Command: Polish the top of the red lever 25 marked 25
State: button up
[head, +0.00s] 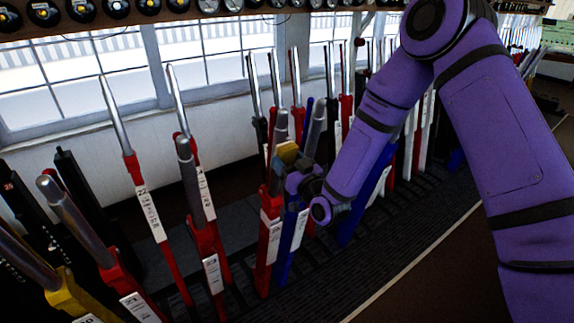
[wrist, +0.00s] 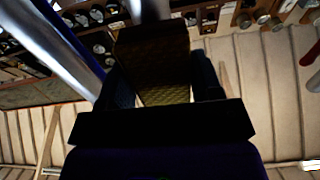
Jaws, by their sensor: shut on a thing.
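My gripper (head: 290,165) is shut on a yellow-brown textured block (head: 288,150), which looks like a sponge or cloth pad. In the wrist view the block (wrist: 163,85) sits between the dark fingers. A red lever (head: 264,262) with a white plate stands just left of my gripper, its grey metal handle (head: 281,122) rising behind the block. The number on its plate is too small to read for sure. The block overlaps this lever in the picture; I cannot tell whether they touch. In the wrist view a metal shaft (wrist: 150,8) shows beyond the block.
A blue lever (head: 290,240) stands close right of the red one; a metal shaft (wrist: 65,45) passes left of the block. More red levers (head: 205,245) stand left, others right under my arm. Windows (head: 85,78) and a shelf of instruments are behind. The floor front right is clear.

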aim_at(290, 151)
jog(key=shift+s+d+r, duration=0.1)
jog(key=shift+s+r, duration=0.05)
jog(key=shift+r, duration=0.8)
jog(key=shift+s+d+r, duration=0.1)
jog(key=shift+r, duration=0.8)
jog(key=shift+w+a+f, duration=0.15)
jog(key=shift+w+f, duration=0.1)
jog(key=shift+f, duration=1)
jog(key=shift+w+a+f, duration=0.2)
jog(key=shift+f, duration=1)
jog(key=shift+w+a+f, duration=0.15)
jog(key=shift+w+f, duration=0.1)
jog(key=shift+f, duration=1)
jog(key=v, duration=0.6)
jog(key=shift+s+d, duration=0.1)
jog(key=shift+v, duration=1.4)
